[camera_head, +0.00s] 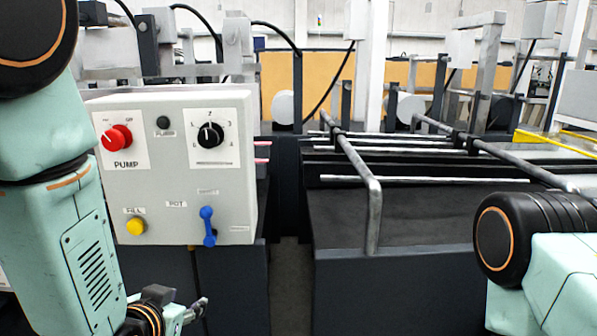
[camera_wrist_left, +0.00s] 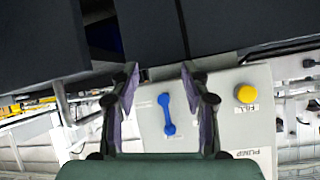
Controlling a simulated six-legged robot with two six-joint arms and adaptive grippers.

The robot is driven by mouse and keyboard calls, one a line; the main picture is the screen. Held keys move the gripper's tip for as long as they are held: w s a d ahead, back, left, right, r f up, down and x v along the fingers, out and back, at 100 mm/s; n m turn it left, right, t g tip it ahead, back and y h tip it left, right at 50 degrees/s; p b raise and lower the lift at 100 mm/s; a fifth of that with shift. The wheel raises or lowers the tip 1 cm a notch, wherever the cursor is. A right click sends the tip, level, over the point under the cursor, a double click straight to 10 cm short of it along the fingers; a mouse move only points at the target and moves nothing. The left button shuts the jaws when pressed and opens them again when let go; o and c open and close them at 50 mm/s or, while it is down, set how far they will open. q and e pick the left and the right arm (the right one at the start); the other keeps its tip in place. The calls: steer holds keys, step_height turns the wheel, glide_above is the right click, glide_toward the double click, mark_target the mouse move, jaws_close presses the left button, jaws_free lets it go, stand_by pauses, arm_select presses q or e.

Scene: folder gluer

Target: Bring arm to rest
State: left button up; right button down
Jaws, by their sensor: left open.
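My left arm comes down the left side of the head view, and its gripper (camera_head: 198,309) shows small at the bottom, below the grey control box (camera_head: 180,180). In the left wrist view my left gripper (camera_wrist_left: 160,82) has its two fingers spread apart with nothing between them touching. The blue lever (camera_head: 207,226) on the box shows in the gap between the fingers in the left wrist view (camera_wrist_left: 167,114). The gripper appears apart from it. At the right edge of the head view part of my right arm shows; its gripper is out of view.
The box carries a red pump knob (camera_head: 117,138), a black dial (camera_head: 210,135) and a yellow button (camera_head: 136,226). A dark machine bed with a grey tube rail (camera_head: 374,215) stands to the right. A narrow floor gap (camera_head: 291,285) lies between the machine parts.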

arm_select(q)
steer(key=s+a+f+n+g, duration=0.15)
steer(key=s+f+g, duration=0.35)
steer(key=s+f, duration=0.7)
steer(key=s+f+g, duration=0.3)
steer(key=s+f, duration=0.3)
steer(key=s, duration=0.3)
steer(key=s+f+n+g, duration=0.1)
steer(key=s+f+g, duration=0.2)
steer(key=s+f, duration=0.4)
steer(key=s, duration=0.3)
steer(key=shift+f+g, duration=0.3)
steer(key=shift+w+a+n, duration=0.1)
steer(key=shift+a+n, duration=0.05)
steer(key=shift+n, duration=0.1)
steer(key=shift+c, duration=1)
